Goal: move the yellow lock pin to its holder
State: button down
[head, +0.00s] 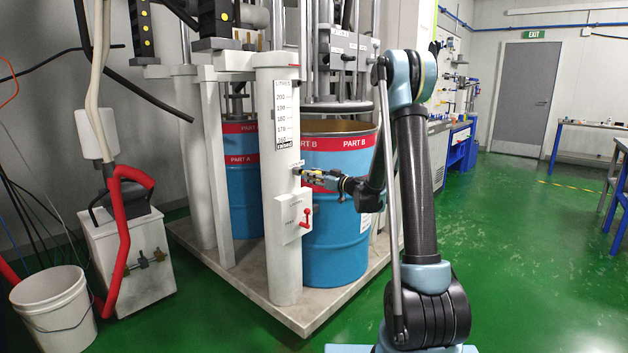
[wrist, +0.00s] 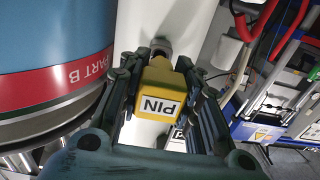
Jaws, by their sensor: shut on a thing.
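The yellow lock pin (wrist: 160,85) has a block-shaped head marked "PIN". My gripper (wrist: 168,95) is shut on it, with a dark finger on either side. A grey round part (wrist: 160,47) shows just beyond the pin's head, against the white column; I cannot tell whether it belongs to the pin or to the column. In the head view my gripper (head: 318,177) is level with the middle of the white column (head: 280,240), close to its right side. The pin's far end is hidden, and I cannot tell which part is its holder.
A white box with a red lever (head: 306,217) is on the column below my gripper. The blue "PART B" drum (head: 335,245) stands close behind my gripper, and the "PART A" drum (head: 243,185) is further left. A white bucket (head: 55,310) stands at the lower left.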

jog(key=shift+x, duration=1.95)
dwell(0.4)
jog(key=c, duration=1.1)
grip_release()
jog(key=v, duration=1.2)
jog(key=shift+f, duration=0.1)
